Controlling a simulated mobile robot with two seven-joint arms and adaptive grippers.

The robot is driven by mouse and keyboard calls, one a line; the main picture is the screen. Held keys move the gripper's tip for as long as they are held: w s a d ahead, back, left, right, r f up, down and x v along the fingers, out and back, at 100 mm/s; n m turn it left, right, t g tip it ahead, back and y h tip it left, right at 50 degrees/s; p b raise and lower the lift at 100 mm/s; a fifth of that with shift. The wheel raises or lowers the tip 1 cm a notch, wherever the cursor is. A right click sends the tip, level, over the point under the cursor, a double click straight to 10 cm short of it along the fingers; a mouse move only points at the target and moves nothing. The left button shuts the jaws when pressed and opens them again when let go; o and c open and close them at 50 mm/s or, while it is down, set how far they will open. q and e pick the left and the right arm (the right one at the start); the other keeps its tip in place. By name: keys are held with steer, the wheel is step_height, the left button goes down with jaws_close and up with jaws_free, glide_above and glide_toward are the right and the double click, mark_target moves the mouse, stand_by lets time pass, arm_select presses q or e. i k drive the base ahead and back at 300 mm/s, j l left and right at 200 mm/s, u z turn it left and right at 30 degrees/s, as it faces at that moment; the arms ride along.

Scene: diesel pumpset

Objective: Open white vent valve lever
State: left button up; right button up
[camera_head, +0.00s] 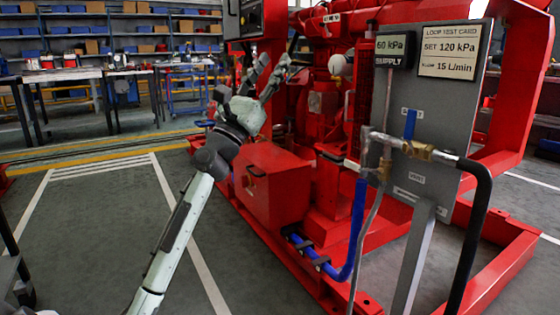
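A grey panel (455,105) stands at the right with brass valves and pipes in front of it. A short pale lever-like piece (352,165) sits left of the lower brass valve (384,170); I cannot tell for sure that it is the white vent lever. A blue lever (410,124) stands upright above the other brass valve (418,150). My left gripper (272,66) is raised in front of the red pumpset, left of the panel and apart from these valves. Its fingers are spread and nothing shows between them. My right gripper is out of view.
The red pumpset frame (480,285) and red box (272,185) fill the middle. A blue hose (356,225), a grey hose and a black hose (475,235) hang below the valves. Benches (60,75) and shelves stand far back left.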

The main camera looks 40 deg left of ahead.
mark_target(352, 166)
steer(key=u, duration=0.7)
steer(key=i+l+z, duration=0.2)
steer(key=i+l, duration=0.3)
steer(key=l, duration=0.1)
